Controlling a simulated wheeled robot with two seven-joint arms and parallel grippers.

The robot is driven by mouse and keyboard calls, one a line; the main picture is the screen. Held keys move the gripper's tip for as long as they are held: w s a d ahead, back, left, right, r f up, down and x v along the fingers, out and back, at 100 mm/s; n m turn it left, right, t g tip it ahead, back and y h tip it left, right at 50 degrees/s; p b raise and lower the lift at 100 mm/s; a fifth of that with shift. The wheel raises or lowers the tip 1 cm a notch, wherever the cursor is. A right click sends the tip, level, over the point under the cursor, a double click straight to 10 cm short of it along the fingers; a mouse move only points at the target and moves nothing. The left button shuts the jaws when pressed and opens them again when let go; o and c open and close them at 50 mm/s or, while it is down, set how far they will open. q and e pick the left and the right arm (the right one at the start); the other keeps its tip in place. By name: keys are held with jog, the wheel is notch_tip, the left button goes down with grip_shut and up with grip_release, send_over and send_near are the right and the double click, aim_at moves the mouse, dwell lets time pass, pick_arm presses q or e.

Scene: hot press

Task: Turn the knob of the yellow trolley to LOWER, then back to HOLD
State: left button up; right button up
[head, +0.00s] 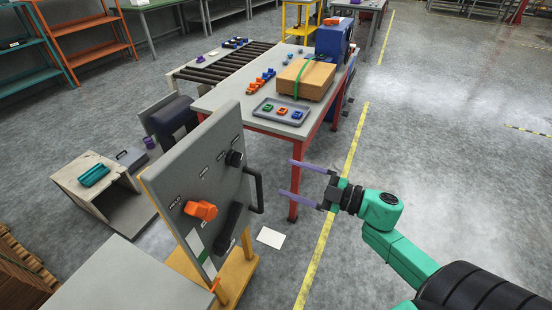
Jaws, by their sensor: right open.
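The yellow trolley (247,268) stands at lower centre-left and carries an upright, tilted-looking grey panel (180,180). An orange knob (201,210) sits on the panel's lower left, with small labels around it too small to read surely. I cannot tell which label it points at. A black knob (234,158) is at the upper right, a black lever (230,228) lower down, and a black handle (256,190) on the right edge. My right gripper (286,178) is open and empty, right of the handle and apart from the panel. My left gripper is out of view.
Behind the panel, a red-legged table (225,95) holds a cardboard box (304,80), a grey tray (281,112) and small coloured parts. A pale box-like stand (95,185) is on the left. The floor on the right is clear beyond a yellow line (330,218).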

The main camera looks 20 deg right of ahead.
aim_at(241, 161)
jog(key=p+x, duration=0.3)
jog(key=x, duration=1.1)
jog(key=shift+w, duration=0.2)
jog(key=shift+w+a, duration=0.2)
jog(key=shift+a, duration=0.05)
grip_shut()
